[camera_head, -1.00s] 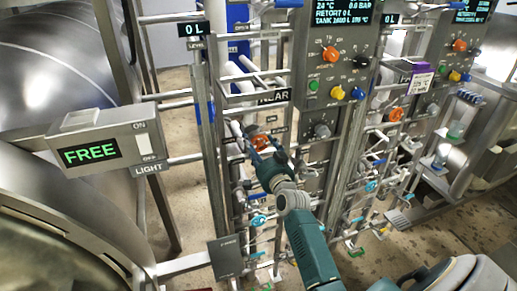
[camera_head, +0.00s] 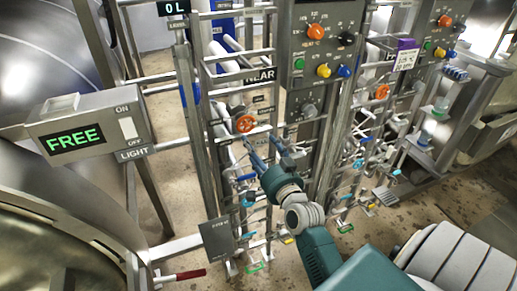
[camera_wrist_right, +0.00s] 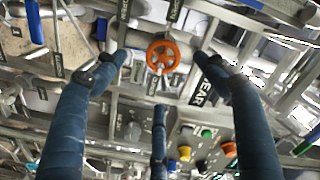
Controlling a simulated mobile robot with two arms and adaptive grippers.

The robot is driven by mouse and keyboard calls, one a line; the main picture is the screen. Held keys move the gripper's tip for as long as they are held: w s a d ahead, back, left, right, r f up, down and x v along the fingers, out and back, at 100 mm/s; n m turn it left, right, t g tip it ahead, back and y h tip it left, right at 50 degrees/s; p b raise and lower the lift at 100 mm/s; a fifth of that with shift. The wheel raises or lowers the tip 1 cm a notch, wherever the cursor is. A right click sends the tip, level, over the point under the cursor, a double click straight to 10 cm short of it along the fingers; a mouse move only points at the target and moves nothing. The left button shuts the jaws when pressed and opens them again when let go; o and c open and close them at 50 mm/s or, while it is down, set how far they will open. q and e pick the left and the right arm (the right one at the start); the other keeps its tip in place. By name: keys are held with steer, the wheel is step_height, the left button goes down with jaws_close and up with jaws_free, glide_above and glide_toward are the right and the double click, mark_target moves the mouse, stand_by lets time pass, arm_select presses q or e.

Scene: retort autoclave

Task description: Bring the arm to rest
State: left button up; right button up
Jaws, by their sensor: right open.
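My right arm comes in from the bottom right of the head view. Its teal gripper (camera_head: 264,148) is open, with its fingers spread and nothing between them. It is just below and in front of a small orange valve wheel (camera_head: 245,124) on the pipe rack. In the right wrist view the orange wheel (camera_wrist_right: 162,56) shows beyond and between the blue fingers, which appear apart from it. My left gripper is not in view.
A "NEAR" sign (camera_head: 260,76) and a control panel (camera_head: 325,45) with coloured knobs are above the gripper. A "FREE" light box (camera_head: 90,135) is at left. Another orange wheel (camera_head: 382,91) is at right. Pipes and posts crowd the arm; bare floor shows below.

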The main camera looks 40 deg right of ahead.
stand_by(0.3)
